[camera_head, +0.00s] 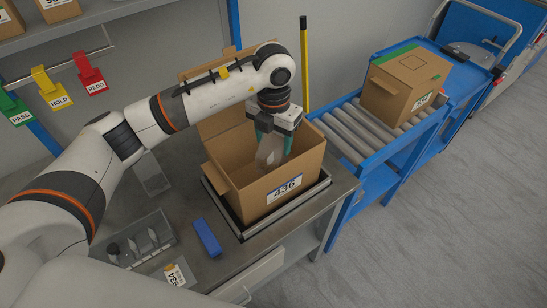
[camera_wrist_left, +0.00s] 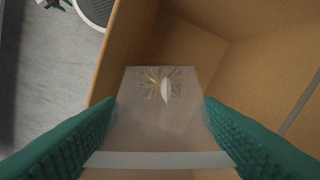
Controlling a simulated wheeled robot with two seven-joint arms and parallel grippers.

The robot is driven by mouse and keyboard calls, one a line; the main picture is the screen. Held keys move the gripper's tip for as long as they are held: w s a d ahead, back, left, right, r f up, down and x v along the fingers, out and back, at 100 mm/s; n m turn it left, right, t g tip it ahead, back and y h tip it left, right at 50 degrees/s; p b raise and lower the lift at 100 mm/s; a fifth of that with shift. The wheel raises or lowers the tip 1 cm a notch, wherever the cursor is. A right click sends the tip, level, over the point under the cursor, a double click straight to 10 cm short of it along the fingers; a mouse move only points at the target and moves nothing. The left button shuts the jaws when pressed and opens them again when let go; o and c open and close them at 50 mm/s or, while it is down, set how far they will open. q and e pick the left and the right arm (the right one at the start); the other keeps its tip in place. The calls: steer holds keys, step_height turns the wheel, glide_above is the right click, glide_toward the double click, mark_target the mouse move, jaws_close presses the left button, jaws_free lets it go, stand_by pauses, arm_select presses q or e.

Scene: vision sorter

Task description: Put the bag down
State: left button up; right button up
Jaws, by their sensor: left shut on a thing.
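A clear bag (camera_head: 270,152) hangs from my left gripper (camera_head: 272,132) inside an open cardboard box (camera_head: 262,200) labelled 436. In the left wrist view the bag (camera_wrist_left: 160,125) is pinched between the green fingers of my left gripper (camera_wrist_left: 160,130), and a pale object with thin spread pieces shows in it. The box wall and floor (camera_wrist_left: 195,55) surround the bag in that view. I cannot tell whether the bag touches the box floor. My right gripper is not in view.
The box stands on a dark-framed platform (camera_head: 240,232) on the grey bench (camera_head: 195,205). A blue block (camera_head: 207,238) and a small-parts tray (camera_head: 142,240) lie to its left. A closed carton (camera_head: 405,85) sits on the roller conveyor (camera_head: 355,130). Coloured tags (camera_head: 50,88) hang at left.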

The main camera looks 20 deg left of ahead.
mark_target(274, 139)
arm_select(q)
step_height(274, 139, down, 8)
steer(key=shift+f+p, duration=0.15)
steer(key=shift+p, duration=0.25)
steer(key=shift+f, duration=0.2)
steer(key=o, duration=1.1)
steer(key=shift+r, duration=0.1)
steer(key=shift+r, duration=0.6)
step_height(274, 139, up, 11)
steer(key=shift+r+b, duration=0.1)
steer(key=shift+b, duration=0.95)
